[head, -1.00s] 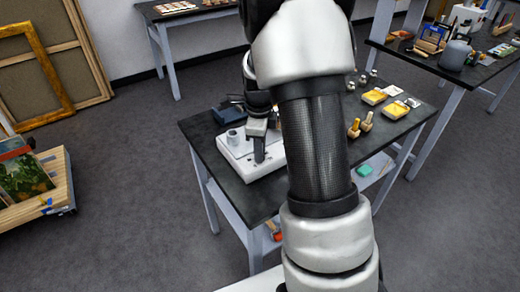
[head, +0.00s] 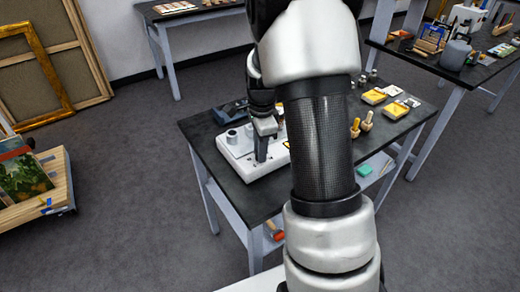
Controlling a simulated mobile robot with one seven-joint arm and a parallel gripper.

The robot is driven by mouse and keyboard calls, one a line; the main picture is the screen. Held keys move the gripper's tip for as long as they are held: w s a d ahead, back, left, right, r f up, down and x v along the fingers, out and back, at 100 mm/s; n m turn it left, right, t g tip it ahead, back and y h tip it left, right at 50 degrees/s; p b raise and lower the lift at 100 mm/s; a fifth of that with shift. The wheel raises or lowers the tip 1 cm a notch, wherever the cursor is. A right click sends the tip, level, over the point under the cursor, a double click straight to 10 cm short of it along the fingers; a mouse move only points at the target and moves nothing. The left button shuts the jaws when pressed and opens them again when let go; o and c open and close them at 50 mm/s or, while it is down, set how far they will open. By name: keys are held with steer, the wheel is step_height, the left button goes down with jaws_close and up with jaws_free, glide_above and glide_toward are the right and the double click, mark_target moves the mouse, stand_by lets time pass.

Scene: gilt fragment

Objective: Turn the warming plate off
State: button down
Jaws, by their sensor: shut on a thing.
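The warming plate (head: 232,150) is a white, flat unit on the dark-topped table, left of my arm. A small grey cylindrical pot or knob (head: 231,136) stands on its left part. My gripper (head: 261,155) points down at the middle of the plate's top, with its fingers at the surface. It is shut on a small part there, which the fingers hide. My arm covers the right end of the plate. I cannot read any switch position or lamp from this view.
A dark blue object (head: 230,110) lies behind the plate. The table's front left edge (head: 222,180) is bare. A wooden trolley (head: 50,190) stands at far left.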

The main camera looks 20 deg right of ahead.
steer(key=n, duration=0.4)
steer(key=shift+n, duration=0.3)
steer(key=n, duration=0.3)
steer(key=shift+d+n, duration=0.1)
steer(key=shift+n, duration=0.3)
steer(key=n, duration=0.4)
steer(key=shift+w+y, duration=0.1)
steer(key=shift+y, duration=0.2)
steer(key=n, duration=0.4)
steer(key=shift+r+g, duration=0.1)
steer(key=shift+g, duration=0.2)
steer(key=n, duration=0.4)
steer(key=shift+n+p, duration=0.3)
steer(key=shift+p, duration=0.05)
steer(key=n+p, duration=0.1)
steer(key=n, duration=0.2)
steer(key=shift+n+g, duration=0.3)
steer(key=n+p, duration=0.1)
steer(key=n, duration=0.3)
steer(key=shift+w, duration=0.1)
steer(key=shift+n+p, duration=0.6)
steer(key=shift+n, duration=1.2)
